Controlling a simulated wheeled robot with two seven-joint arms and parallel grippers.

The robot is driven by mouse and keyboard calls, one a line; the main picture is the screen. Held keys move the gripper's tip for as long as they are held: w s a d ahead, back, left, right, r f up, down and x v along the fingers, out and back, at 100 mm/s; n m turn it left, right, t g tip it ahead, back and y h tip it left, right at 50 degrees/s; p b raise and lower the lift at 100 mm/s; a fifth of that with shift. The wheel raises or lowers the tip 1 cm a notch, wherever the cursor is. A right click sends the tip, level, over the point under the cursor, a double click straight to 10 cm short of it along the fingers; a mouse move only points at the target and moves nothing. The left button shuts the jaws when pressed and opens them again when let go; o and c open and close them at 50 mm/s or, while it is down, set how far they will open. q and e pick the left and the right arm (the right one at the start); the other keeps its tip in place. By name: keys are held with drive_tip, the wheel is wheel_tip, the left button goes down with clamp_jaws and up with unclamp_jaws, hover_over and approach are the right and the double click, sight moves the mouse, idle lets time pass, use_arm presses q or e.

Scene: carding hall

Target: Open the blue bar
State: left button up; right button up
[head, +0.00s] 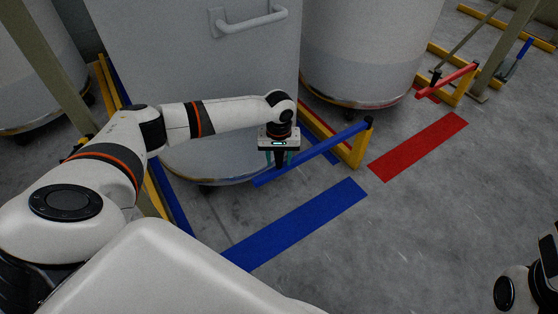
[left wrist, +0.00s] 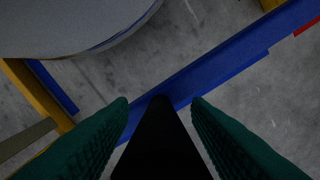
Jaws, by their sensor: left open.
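The blue bar (head: 325,149) lies low across the front of a large grey drum, its right end at a yellow post (head: 361,148). It also crosses the left wrist view (left wrist: 225,62). A black upright handle (left wrist: 160,135) rises from the bar. My left gripper (head: 280,158) is over the left part of the bar, pointing down. In the left wrist view its green fingers (left wrist: 160,102) are apart, one on each side of the black handle. I cannot tell whether they touch it. My right gripper is not in view.
The grey drum (head: 225,75) with a handle stands behind the bar. A blue floor stripe (head: 300,225) and a red stripe (head: 418,146) lie in front. A red bar (head: 447,80) is further right, near another drum (head: 365,50). The front floor is clear.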

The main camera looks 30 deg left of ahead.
use_arm(q)
drive_tip(key=shift+f, duration=0.1)
drive_tip(key=shift+c, duration=0.3)
clamp_jaws()
